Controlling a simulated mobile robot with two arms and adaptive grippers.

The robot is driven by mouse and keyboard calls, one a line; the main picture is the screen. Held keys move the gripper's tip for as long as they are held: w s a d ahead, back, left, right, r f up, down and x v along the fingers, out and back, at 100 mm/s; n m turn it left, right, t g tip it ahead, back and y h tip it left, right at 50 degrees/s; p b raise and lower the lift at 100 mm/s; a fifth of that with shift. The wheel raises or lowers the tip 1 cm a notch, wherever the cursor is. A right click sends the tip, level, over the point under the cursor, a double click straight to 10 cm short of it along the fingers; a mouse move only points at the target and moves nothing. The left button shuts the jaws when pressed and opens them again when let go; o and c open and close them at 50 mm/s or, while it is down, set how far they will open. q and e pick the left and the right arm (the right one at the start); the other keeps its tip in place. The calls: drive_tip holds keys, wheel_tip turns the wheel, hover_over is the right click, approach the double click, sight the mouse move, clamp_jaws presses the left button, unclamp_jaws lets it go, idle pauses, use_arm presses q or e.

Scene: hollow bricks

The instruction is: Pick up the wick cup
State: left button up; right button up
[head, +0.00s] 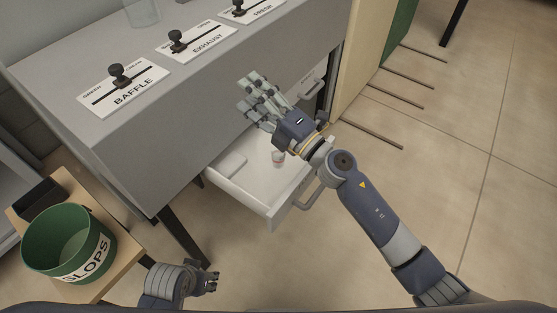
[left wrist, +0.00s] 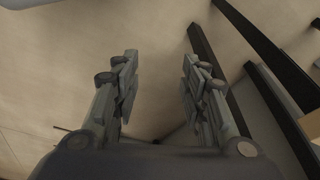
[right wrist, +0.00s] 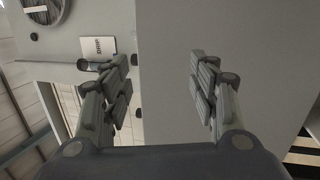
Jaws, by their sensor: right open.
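My right gripper (head: 254,97) is open and empty, above the back of the drawer and apart from the cup. In the right wrist view the right gripper (right wrist: 160,85) shows its fingers wide apart with a grey panel beyond them. My left gripper (head: 213,281) is low in the head view, away from the drawer. In the left wrist view the left gripper (left wrist: 158,85) is open with nothing between its fingers.
A flat pale item (head: 232,163) lies in the drawer's left part. The grey cabinet (head: 150,155) carries sliders labelled baffle, exhaust and fresh. A green slops bucket (head: 60,245) stands on a wooden stand (head: 125,245) at left. The tiled floor at right is mostly clear.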

drive_tip(key=s+a+f+n+g+y, duration=0.2)
drive_tip(key=s+a+n+g, duration=0.1)
drive_tip(key=a+n+g, duration=0.5)
drive_tip(key=n+g+h+b, duration=0.2)
drive_tip(key=n+g+h, duration=0.1)
drive_tip(key=n+h, duration=0.9)
approach(278, 154)
drive_tip(key=a+f+m+h+b, duration=0.1)
drive_tip(key=a+f, duration=0.1)
drive_tip(key=a+f+m+h+b, duration=0.1)
drive_tip(key=a+f, duration=0.1)
drive_tip(key=f, duration=0.1)
drive_tip(key=shift+w+a+f, duration=0.1)
drive_tip(key=shift+w, duration=0.05)
use_arm(q)
drive_tip(key=v, duration=0.6)
drive_tip(key=shift+w+r, duration=0.2)
drive_tip(key=shift+r, duration=0.2)
use_arm(e)
drive_tip(key=shift+w+a+f, duration=0.2)
drive_tip(key=shift+f, duration=0.4)
use_arm(q)
drive_tip(key=shift+a, duration=0.1)
use_arm(e)
drive_tip(key=c, duration=1)
